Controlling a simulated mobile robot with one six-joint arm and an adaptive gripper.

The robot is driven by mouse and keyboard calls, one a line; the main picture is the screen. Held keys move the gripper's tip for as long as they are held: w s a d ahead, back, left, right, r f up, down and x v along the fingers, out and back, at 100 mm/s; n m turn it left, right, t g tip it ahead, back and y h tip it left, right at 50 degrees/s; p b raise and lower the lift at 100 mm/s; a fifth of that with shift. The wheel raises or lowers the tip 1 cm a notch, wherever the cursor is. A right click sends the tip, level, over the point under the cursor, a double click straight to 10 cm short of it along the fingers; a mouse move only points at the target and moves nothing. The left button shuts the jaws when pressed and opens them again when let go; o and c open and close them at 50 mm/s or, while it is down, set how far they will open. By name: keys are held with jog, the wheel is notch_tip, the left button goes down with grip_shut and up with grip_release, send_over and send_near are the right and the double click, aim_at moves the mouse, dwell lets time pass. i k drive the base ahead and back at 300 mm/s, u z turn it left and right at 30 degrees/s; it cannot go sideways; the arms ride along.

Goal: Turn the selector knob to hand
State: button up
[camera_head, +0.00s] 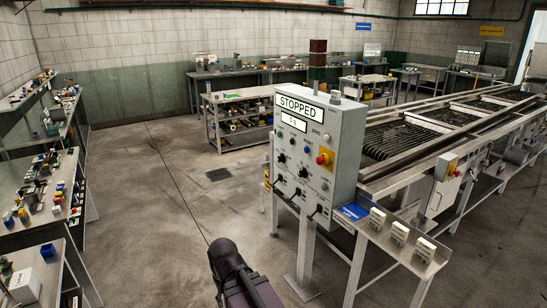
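A grey control box (342,150) stands on a post right of the picture's middle, its front facing left. A display on it reads STOPPED (300,107). A dark part of my arm shows at the bottom, apart from the box. No gripper fingers show.
A roller conveyor (420,140) runs behind the box to the right. A metal shelf (400,243) with several small white devices juts out below it. Cluttered benches (40,215) line the left wall. The floor (160,240) left of the box is clear.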

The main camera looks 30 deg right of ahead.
aim_at(281, 158)
jog(key=z, duration=0.25)
jog(key=i, duration=1.55)
jog(key=z, duration=0.3)
